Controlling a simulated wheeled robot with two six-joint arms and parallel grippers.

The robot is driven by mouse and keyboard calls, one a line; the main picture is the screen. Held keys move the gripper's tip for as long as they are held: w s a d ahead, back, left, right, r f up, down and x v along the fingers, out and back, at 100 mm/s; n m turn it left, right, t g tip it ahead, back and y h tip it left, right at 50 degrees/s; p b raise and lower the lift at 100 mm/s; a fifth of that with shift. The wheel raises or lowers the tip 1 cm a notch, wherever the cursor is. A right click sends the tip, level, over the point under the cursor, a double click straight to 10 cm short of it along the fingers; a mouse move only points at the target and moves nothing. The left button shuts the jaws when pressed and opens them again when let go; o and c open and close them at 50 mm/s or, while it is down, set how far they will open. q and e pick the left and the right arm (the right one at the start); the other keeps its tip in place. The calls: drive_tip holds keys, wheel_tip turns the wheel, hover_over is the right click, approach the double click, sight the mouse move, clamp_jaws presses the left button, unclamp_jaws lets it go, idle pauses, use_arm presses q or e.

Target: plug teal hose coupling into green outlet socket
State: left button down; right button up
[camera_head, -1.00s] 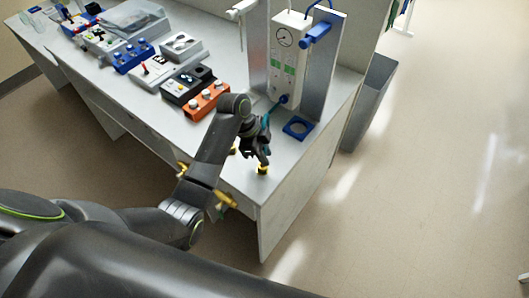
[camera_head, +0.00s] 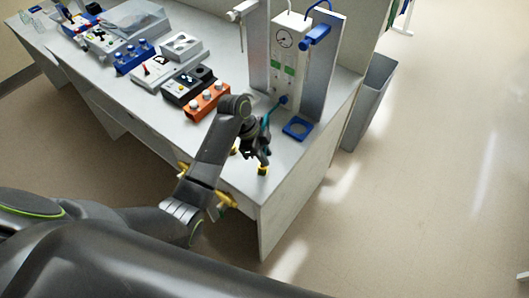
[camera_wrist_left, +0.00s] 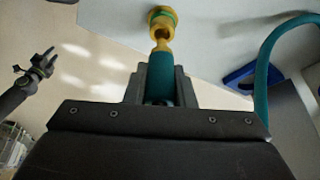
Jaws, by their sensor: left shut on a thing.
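My left gripper (camera_head: 262,160) is over the front corner of the bench. It is shut on the teal hose coupling (camera_wrist_left: 160,82), whose yellow tip (camera_wrist_left: 162,46) points away from the gripper. The green outlet socket (camera_wrist_left: 163,18), yellow with a green ring, lies straight ahead of the tip. The tip overlaps the socket's near edge in the left wrist view, and I cannot tell whether it is inside.
The teal hose (camera_wrist_left: 268,65) loops right of the gripper. A blue square holder (camera_head: 297,128) and a white gauge unit (camera_head: 289,60) stand behind it. An orange knob box (camera_head: 208,101) is to the left. A grey bin (camera_head: 370,100) stands beyond the bench's right edge.

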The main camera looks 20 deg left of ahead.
use_arm(q)
drive_tip(key=shift+p, duration=0.4)
idle(0.5)
drive_tip(key=shift+f, duration=0.3)
idle(0.3)
drive_tip(key=shift+s+f+b, duration=0.1)
drive_tip(key=shift+f+b, duration=0.7)
drive_tip(key=shift+f, duration=0.55)
drive_tip(key=c, duration=1.1)
unclamp_jaws()
drive_tip(key=shift+c, duration=0.2)
drive_tip(key=w+p+v, duration=0.1)
drive_tip(key=p+v, duration=0.1)
drive_tip(key=v, duration=1.5)
drive_tip(key=shift+s+r, duration=0.2)
drive_tip(key=shift+s, duration=0.2)
